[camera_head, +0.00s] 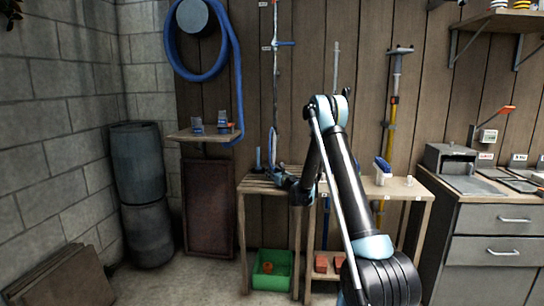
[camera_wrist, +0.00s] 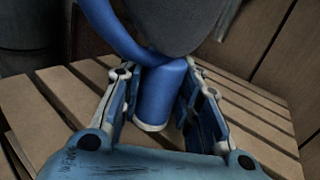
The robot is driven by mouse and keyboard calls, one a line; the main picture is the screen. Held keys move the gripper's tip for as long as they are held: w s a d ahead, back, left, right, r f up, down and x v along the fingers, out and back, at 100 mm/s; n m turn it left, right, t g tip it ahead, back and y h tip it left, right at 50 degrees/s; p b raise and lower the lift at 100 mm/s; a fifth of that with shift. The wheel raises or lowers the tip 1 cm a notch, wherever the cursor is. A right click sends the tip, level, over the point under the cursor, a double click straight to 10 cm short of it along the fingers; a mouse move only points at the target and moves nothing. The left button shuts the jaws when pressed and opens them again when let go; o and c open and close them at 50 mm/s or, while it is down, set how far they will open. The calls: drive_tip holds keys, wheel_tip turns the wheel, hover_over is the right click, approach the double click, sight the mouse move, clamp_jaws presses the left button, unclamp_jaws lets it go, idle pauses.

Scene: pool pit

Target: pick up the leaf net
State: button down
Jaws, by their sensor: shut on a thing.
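The leaf net (camera_wrist: 158,92) shows in the wrist view as a short blue handle, a blue rim and a grey mesh that fills the top middle. My gripper (camera_wrist: 163,100) has one finger on each side of the handle and is shut on it. The handle stands roughly upright over the slatted wooden bench (camera_wrist: 55,98). In the head view the net's blue hoop (camera_head: 272,143) rises above the bench (camera_head: 262,184), with my gripper (camera_head: 281,178) at its base. I cannot tell whether the handle's lower end touches the slats.
A small blue upright object (camera_head: 257,160) stands left of the net. A green crate (camera_head: 272,284) sits below the bench. A wall shelf (camera_head: 203,136) is at left, and a worktop with a white-and-blue bottle (camera_head: 382,172) at right. Long poles (camera_head: 391,110) hang behind.

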drive_tip(key=shift+r, duration=0.1)
wheel_tip(320, 180, up, 10)
drive_tip(key=shift+f, duration=0.1)
idle(0.5)
